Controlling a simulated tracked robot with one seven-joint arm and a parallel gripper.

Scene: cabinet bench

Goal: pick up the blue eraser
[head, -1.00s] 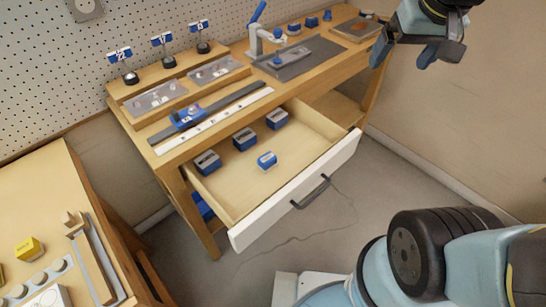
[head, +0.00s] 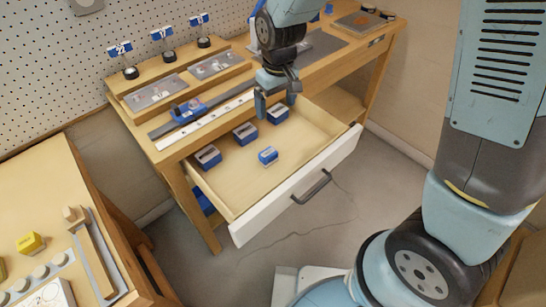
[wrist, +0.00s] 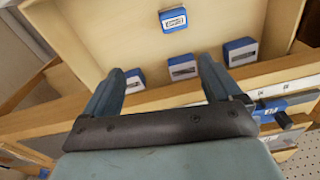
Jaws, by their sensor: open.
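The blue eraser (head: 268,155) is a small blue block with a white label. It lies alone on the floor of the open drawer, nearer the drawer front than the other blue blocks. In the wrist view the eraser (wrist: 173,19) is near the top, beyond the fingertips and roughly between them. My gripper (head: 277,110) is above the rear part of the drawer, higher than the eraser and apart from it. Its two fingers show in the wrist view (wrist: 160,78), spread wide with nothing between them.
Several larger blue blocks (head: 208,157) stand along the back of the drawer. The drawer's white front (head: 300,185) and handle (head: 312,188) stick out. The bench top (head: 165,143) above holds a rail with a blue slider (head: 187,112). Another table (head: 40,200) stands at left.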

